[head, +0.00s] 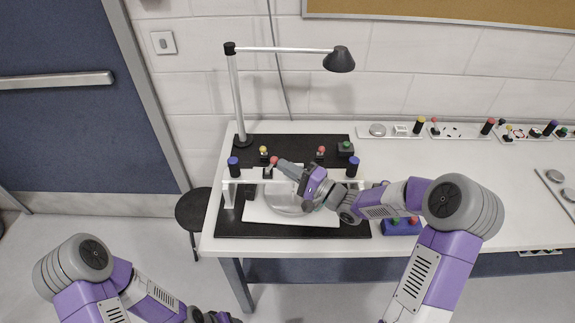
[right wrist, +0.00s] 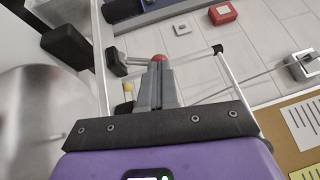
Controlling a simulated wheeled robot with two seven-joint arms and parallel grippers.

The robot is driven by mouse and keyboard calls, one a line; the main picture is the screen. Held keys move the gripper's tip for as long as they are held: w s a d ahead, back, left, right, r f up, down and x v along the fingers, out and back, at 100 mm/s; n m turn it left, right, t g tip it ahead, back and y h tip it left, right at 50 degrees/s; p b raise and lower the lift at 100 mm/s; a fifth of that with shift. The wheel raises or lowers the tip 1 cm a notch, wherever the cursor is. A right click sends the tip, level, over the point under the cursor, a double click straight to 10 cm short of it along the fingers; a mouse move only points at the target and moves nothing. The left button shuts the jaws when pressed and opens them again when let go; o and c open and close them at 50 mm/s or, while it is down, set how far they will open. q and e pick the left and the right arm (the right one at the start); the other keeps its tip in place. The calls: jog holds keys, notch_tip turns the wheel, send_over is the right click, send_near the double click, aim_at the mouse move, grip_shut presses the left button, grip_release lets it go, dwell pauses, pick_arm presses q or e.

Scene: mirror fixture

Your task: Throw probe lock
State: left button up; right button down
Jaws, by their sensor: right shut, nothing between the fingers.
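The fixture stands on a black mat (head: 258,229) on the white table, with a round silver disc (head: 288,203) on a white plate under a white rail. A red-knobbed lever (head: 273,160) is at the rail's left part; its red knob also shows in the right wrist view (right wrist: 158,57). My right gripper (head: 281,163) is shut and empty, its fingertips at the red knob; in the right wrist view its fingertips (right wrist: 158,66) overlap the knob's lower edge. I cannot tell whether they touch. My left arm shows at lower left, but its fingers are out of frame.
Blue-topped posts (head: 233,166) (head: 352,166) stand at the rail's ends. Behind are a yellow-knobbed lever (head: 263,151), another red-knobbed lever (head: 321,151) and a green button box (head: 345,149). A lamp (head: 339,60) overhangs the back. A blue box (head: 401,227) sits under my right forearm.

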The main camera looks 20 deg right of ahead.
jog(key=a+r+n+g+h+p, duration=0.1)
jog(key=g+p, duration=0.1)
jog(key=p, duration=0.4)
jog(key=a+r+n+g+h+p, duration=0.1)
jog(key=a+r+n+h+p, duration=0.1)
jog(key=p, duration=0.4)
jog(key=shift+w+g+h, duration=0.3)
jog(key=shift+w+g, duration=0.1)
jog(key=shift+a+n+h+p, duration=0.25)
jog(key=shift+n+h+p, duration=0.05)
jog(key=shift+p, duration=0.1)
jog(key=shift+w+a+n+g+h+p, duration=0.2)
jog(key=shift+a+n+g+h+p, duration=0.1)
jog(key=shift+a+g+h, duration=0.2)
jog(key=shift+d+f, duration=0.2)
jog(key=shift+d, duration=0.05)
jog(key=shift+r, duration=0.1)
jog(key=shift+r+p, duration=0.8)
jog(key=shift+p, duration=0.1)
